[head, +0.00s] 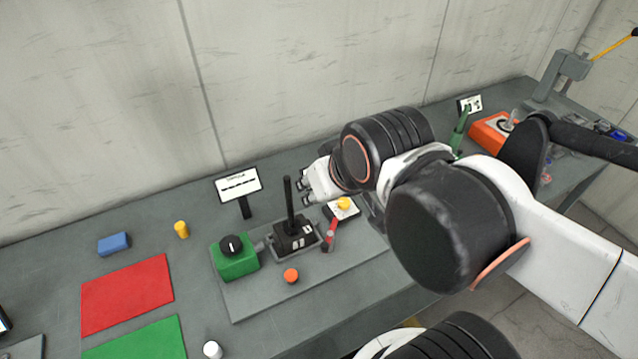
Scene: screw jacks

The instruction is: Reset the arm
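My arm reaches in from the right side of the head view, over the grey workbench (55,265). My gripper (306,187) is at the arm's end, just right of the upright black joystick lever (290,195). Its fingers point left and look spread apart. I see nothing between them. I cannot tell whether a finger touches the lever. The rest of the gripper is partly hidden behind my wrist.
A grey plate (250,300) bears a green box with a black knob (236,258), an orange button (291,276) and a red lever (330,236). Red (127,293) and green (140,342) mats lie left. A wall backs the bench.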

